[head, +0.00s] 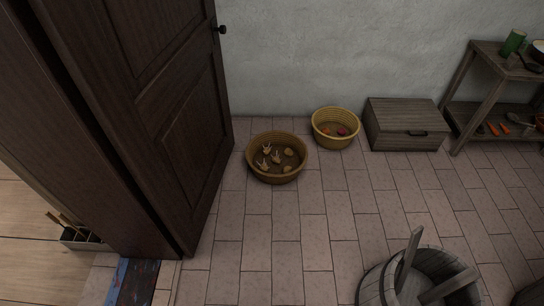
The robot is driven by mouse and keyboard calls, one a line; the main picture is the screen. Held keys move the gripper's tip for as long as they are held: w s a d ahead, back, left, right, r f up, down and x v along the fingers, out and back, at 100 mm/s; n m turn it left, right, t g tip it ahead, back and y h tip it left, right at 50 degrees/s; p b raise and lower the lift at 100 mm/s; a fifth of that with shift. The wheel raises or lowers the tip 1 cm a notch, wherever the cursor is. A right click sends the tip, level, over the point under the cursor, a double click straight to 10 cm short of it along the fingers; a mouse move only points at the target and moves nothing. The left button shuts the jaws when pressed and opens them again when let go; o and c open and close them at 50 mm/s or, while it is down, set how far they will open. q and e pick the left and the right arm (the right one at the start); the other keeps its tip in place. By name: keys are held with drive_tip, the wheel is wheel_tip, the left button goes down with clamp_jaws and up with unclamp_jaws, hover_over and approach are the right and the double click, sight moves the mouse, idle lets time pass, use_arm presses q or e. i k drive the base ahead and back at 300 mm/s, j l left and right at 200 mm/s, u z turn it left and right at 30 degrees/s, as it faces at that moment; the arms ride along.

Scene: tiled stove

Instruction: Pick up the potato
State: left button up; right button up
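A wide wicker basket (250,164) stands on the tiled floor near the wall, to the right of the door. In it lie a few brown, rounded lumps that look like potatoes, one of them a potato (289,152) at the right side. Several pale, branching pieces that look like ginger or roots lie beside them. Neither of my grippers shows in the head view, so their state is hidden.
A dark door (180,120) stands open at left. A smaller basket (336,143) with red and orange items, a wooden chest (405,128) and a shelf (485,82) line the wall. A wooden tub (440,262) stands in front at right. Middle floor is clear.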

sight(275, 159)
drive_tip(key=i+l+u, duration=0.1)
drive_tip(key=i, duration=0.45)
drive_tip(key=i+l+u, duration=0.15)
drive_tip(key=i, duration=0.4)
drive_tip(key=i+l+u, duration=0.1)
drive_tip(key=i, duration=0.45)
